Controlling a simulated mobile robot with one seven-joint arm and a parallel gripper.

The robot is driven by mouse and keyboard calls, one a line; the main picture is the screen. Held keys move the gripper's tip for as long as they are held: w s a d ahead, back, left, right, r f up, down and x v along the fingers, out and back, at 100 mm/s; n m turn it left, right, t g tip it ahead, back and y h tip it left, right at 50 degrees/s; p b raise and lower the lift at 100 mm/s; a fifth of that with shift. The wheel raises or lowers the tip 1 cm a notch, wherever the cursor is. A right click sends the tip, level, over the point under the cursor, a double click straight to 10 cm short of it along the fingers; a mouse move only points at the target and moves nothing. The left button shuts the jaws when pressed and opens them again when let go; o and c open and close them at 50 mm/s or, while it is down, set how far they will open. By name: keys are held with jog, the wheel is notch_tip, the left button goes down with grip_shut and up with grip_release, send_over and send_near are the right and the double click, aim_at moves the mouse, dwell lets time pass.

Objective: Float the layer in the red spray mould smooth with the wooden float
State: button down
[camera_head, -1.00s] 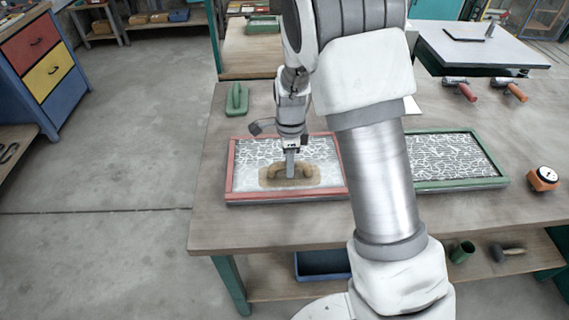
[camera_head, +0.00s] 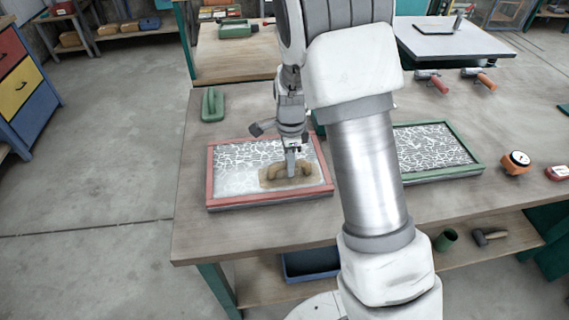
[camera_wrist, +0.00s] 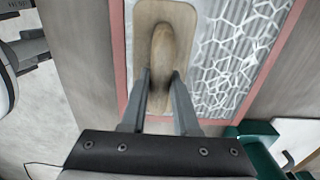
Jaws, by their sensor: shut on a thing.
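The red spray mould (camera_head: 209,178) lies on the workbench in the head view, and its frame also shows in the wrist view (camera_wrist: 272,62). Its layer (camera_head: 238,156) has a white cracked pattern across the back and a smoother pale area at the front left. The wooden float (camera_head: 303,181) rests flat on the layer at the front right. My gripper (camera_head: 291,172) is shut on the float's handle from above; in the wrist view the two fingers (camera_wrist: 160,78) sit on either side of the handle (camera_wrist: 165,48). Part of the layer is hidden under the float.
A green-framed mould (camera_head: 445,174) with a similar cracked pattern lies to the right, partly behind my arm. A green float-like tool (camera_head: 212,105) stands at the back left. An orange gauge (camera_head: 516,162) and two orange- and red-handled tools lie on the right. The bench's front left is clear.

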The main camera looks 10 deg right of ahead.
notch_tip(320, 180, up, 7)
jog(key=p, duration=0.5)
jog(key=shift+p, duration=0.35)
jog(key=w+r+p, duration=0.1)
jog(key=w+p, duration=0.2)
jog(key=w, duration=0.7)
jog(key=shift+w+f+b, duration=0.2)
jog(key=shift+f+b, duration=1.9)
jog(key=shift+f, duration=1.7)
jog(key=shift+f, duration=0.2)
